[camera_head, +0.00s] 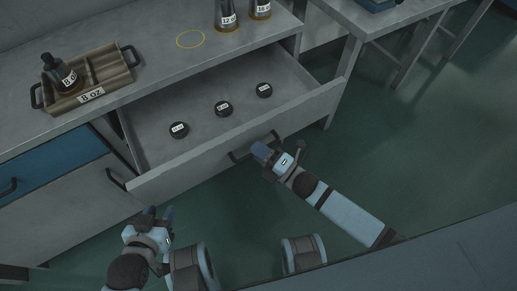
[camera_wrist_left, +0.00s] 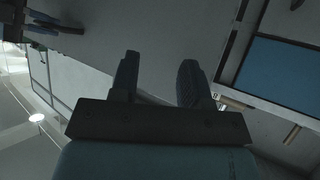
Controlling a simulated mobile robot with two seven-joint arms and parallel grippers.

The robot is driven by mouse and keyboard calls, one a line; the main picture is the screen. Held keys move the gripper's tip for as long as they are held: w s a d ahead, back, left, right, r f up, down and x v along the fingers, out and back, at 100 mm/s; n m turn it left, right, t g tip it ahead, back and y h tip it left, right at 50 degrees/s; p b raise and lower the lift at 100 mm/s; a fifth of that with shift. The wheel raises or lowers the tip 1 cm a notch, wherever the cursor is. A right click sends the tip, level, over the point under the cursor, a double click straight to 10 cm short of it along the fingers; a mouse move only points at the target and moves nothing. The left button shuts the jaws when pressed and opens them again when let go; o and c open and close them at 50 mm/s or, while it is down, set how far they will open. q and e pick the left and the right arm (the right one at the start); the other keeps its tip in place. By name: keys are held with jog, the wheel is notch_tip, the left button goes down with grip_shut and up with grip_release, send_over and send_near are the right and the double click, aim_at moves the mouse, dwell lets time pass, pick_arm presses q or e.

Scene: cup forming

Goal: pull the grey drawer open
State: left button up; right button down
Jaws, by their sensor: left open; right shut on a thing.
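The grey drawer (camera_head: 160,103) stands well out from the cabinet, with its inside showing. My right gripper (camera_head: 261,150) is shut on the dark handle (camera_head: 236,157) at the drawer's front; its fingers hide part of the handle. My left gripper (camera_head: 159,212) is open and empty, low in front of the cabinet and apart from the drawer. Its two spread fingers (camera_wrist_left: 160,78) also show in the left wrist view, with nothing between them.
Several round black lids, one of them a lid (camera_head: 222,109), lie in the drawer. A tray (camera_head: 118,86) with a dark bottle (camera_head: 55,70) and more bottles (camera_head: 227,19) stand on the counter. A blue drawer (camera_head: 50,166) is shut at the left. Green floor (camera_head: 420,130) is clear at the right.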

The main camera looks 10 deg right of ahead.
jog(key=c, duration=1.2)
grip_release()
jog(key=shift+d, duration=0.1)
jog(key=v, duration=1.3)
jog(key=shift+s+d+p, duration=0.1)
jog(key=shift+s+p, duration=0.25)
jog(key=shift+p, duration=0.05)
jog(key=shift+f, duration=0.1)
